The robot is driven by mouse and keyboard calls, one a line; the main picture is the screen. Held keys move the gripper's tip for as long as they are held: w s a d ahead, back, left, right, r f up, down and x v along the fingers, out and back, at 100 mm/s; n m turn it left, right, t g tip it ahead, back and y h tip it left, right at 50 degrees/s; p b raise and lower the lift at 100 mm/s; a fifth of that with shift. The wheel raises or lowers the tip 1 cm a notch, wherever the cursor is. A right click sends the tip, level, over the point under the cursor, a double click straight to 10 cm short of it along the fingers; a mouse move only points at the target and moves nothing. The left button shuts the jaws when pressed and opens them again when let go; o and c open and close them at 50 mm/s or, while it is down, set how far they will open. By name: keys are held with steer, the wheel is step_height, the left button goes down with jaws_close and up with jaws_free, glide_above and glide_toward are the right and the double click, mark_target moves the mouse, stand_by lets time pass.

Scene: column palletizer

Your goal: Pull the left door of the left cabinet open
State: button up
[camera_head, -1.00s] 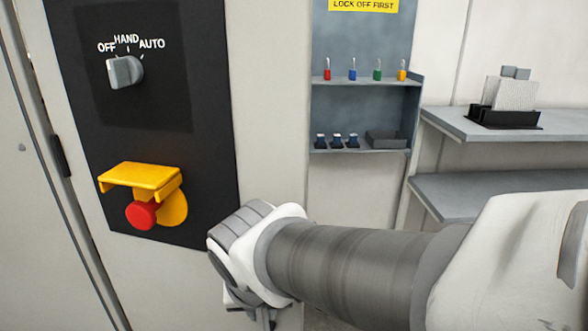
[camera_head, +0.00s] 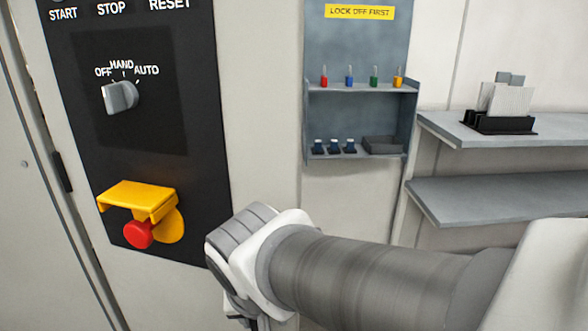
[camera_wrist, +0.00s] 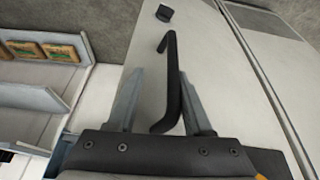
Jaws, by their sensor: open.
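In the wrist view, my gripper (camera_wrist: 159,75) has its two grey fingers spread apart. A black bar handle (camera_wrist: 172,85) on a pale cabinet door (camera_wrist: 218,65) shows between the fingers, closer to the right one. I cannot tell whether either finger touches it. The door looks shut against a seam along its right side. In the head view my wrist is low in the middle, and my gripper (camera_head: 245,318) is mostly cut off at the bottom edge. The handle is not visible there.
A black control panel (camera_head: 150,100) with a selector knob (camera_head: 120,97) and a red stop button (camera_head: 139,235) under a yellow guard is left of my wrist. A lockout shelf (camera_head: 360,88) and grey side shelves (camera_head: 500,190) stand behind. A small black block (camera_wrist: 164,13) sits beyond the handle.

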steer(key=p+v, duration=0.9)
steer(key=v, duration=0.5)
steer(key=shift+p, duration=0.35)
